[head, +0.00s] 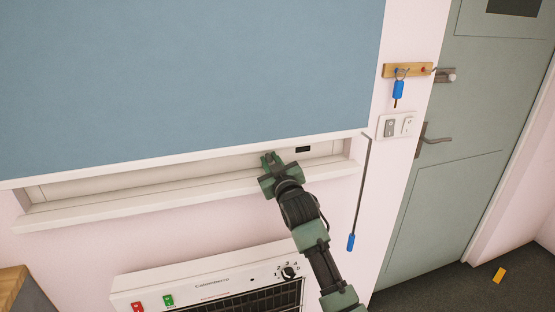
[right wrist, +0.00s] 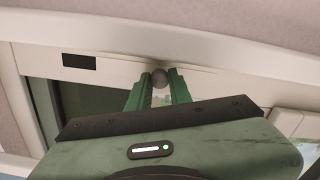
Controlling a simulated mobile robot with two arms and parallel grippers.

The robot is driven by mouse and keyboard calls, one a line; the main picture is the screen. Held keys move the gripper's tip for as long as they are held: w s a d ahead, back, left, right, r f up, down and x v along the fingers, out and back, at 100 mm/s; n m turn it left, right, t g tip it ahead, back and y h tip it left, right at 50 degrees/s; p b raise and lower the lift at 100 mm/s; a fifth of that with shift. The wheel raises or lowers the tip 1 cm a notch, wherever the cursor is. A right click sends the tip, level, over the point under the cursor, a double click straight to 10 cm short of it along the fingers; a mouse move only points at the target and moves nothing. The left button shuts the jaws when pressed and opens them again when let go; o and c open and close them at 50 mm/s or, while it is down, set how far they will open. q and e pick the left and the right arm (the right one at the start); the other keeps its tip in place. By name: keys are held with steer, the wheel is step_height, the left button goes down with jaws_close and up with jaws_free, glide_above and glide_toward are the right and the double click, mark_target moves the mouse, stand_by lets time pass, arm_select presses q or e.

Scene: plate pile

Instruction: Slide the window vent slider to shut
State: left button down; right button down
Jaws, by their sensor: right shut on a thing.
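The window vent is a pale strip (head: 222,165) in the frame below a blue blind (head: 190,75). A black slot (head: 302,149) shows on this strip to the right of my right gripper (head: 270,158); in the right wrist view the slot (right wrist: 79,61) lies on the left. In the right wrist view, my right gripper (right wrist: 158,88) is shut on a small round grey slider knob (right wrist: 160,77) that stands out from the strip. The fingers hide the knob in the head view. My left gripper is not in view.
A white sill (head: 110,208) runs under the vent. A heater (head: 215,283) with a dial stands below it. A blue-ended blind wand (head: 351,242) hangs to the right of my right arm. Farther right are a key rack (head: 407,70), switches (head: 398,126) and a green door (head: 465,190).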

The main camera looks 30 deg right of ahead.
steer(key=shift+a+f, duration=0.1)
steer(key=c, duration=1.6)
jaws_free()
steer(key=o, duration=0.3)
steer(key=shift+w+a, duration=0.1)
steer(key=shift+a, duration=0.1)
steer(key=shift+o, duration=0.2)
steer(key=shift+d, duration=0.1)
steer(key=shift+s, duration=0.45)
steer(key=b+v, duration=0.1)
steer(key=v, duration=0.6)
